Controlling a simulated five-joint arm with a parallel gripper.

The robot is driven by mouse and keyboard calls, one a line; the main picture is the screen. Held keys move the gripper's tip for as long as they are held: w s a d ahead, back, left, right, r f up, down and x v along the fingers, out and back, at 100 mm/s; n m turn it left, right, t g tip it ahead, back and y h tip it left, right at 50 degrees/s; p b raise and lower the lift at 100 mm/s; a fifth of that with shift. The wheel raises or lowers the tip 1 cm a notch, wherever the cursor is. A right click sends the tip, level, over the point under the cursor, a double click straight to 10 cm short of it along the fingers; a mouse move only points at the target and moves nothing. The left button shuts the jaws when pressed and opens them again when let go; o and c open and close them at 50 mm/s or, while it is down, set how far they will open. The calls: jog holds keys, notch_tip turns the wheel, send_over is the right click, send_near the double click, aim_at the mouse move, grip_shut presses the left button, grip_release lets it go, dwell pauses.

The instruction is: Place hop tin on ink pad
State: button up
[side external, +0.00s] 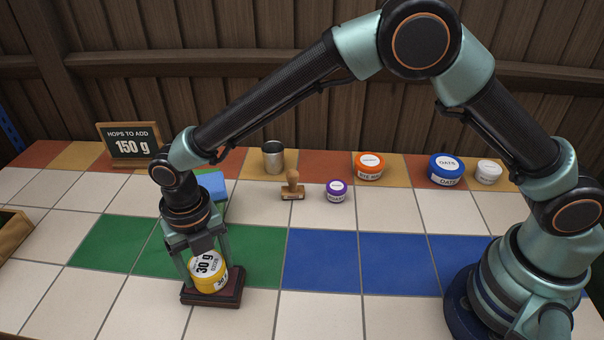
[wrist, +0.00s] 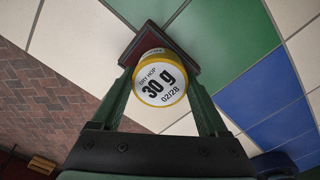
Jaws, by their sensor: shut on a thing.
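A blue block (side external: 212,185), metal cup (side external: 273,157), wooden stamp (side external: 292,187), purple tin (side external: 337,191), orange tin (side external: 369,167), blue tin (side external: 445,170) and white tin (side external: 488,172) line the back. The front tiles are clear.

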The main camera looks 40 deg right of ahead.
aim_at(206, 264)
jog(key=shift+f, duration=0.1)
jog(key=o, duration=1.2)
jog(key=shift+o, duration=0.2)
notch_tip(206, 264, up, 11)
jog(key=w+d+r+m+t, duration=0.1)
jog(key=d+r+m, duration=0.5)
jog(key=d, duration=0.2)
jog(key=s+d+r+m+t, duration=0.1)
jog(key=s+d+m, duration=0.2)
jog(key=d+m, duration=0.5)
jog(key=s+d+r+m+t, duration=0.1)
jog(key=s+d+m+t, duration=0.1)
jog(key=d+m, duration=0.6)
jog(key=s+d+r+m+t, duration=0.1)
jog(key=s+d+m, duration=0.4)
jog(key=d+m, duration=0.4)
jog(key=shift+r+m+t, duration=0.3)
jog(key=shift+r+m, duration=0.05)
jog(key=shift+m, duration=1.45)
jog(key=shift+d, duration=0.1)
